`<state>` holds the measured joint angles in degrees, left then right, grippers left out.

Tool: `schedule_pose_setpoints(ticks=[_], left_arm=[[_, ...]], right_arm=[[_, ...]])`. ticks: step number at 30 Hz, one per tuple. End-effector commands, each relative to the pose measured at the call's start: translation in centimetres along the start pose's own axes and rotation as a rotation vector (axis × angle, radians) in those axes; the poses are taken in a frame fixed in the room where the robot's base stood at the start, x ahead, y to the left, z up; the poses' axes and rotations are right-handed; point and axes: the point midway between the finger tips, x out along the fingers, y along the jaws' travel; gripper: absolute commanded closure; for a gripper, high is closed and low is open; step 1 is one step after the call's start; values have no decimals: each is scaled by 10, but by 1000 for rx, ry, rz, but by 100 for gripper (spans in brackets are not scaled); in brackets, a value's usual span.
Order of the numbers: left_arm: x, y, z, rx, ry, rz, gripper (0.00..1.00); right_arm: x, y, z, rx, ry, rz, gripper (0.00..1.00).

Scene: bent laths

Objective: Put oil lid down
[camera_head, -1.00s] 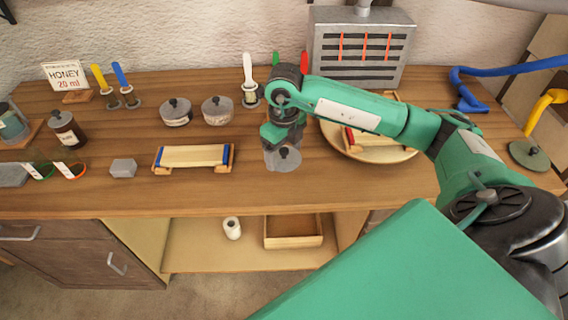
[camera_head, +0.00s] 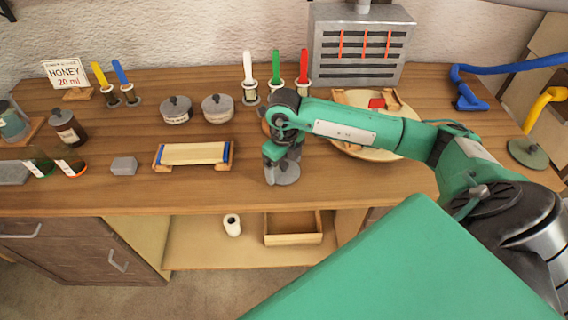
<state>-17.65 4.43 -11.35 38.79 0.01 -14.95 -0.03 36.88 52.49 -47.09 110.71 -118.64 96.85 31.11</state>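A round grey lid with a dark knob, the oil lid (camera_head: 287,175), is at the middle of the worktop, near its front edge. My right gripper (camera_head: 277,162) points down at the lid's knob and appears shut on it; its fingers partly hide the lid. Whether the lid touches the wood is hard to tell. A brownish thing shows just behind the gripper, mostly hidden. Two grey lidded jars, one on the left (camera_head: 176,113) and one on the right (camera_head: 217,112), stand to the left of my gripper. My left gripper is not in view.
A wooden rack with blue ends (camera_head: 193,155) and a small grey block (camera_head: 124,166) lie to the left. A round wooden tray (camera_head: 371,154) is under my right forearm. White, green and red-handled tools (camera_head: 276,72) stand behind. Bare worktop lies between rack and lid.

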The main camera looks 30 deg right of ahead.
Motion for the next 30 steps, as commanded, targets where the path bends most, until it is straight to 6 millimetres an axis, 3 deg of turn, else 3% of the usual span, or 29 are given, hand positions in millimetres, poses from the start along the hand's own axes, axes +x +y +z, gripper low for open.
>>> schedule_pose_setpoints(ticks=[13, 18, 24, 30], left_arm=[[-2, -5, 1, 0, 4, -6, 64], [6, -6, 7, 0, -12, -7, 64], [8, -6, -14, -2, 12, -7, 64], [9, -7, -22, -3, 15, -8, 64]], right_arm=[[-8, 0, 1, 0, -2, 0, 0], [-40, 0, 2, -1, -7, -1, 0], [-85, 0, 1, 0, -6, -1, 0], [-114, 0, 1, 0, -2, 0, 0]])
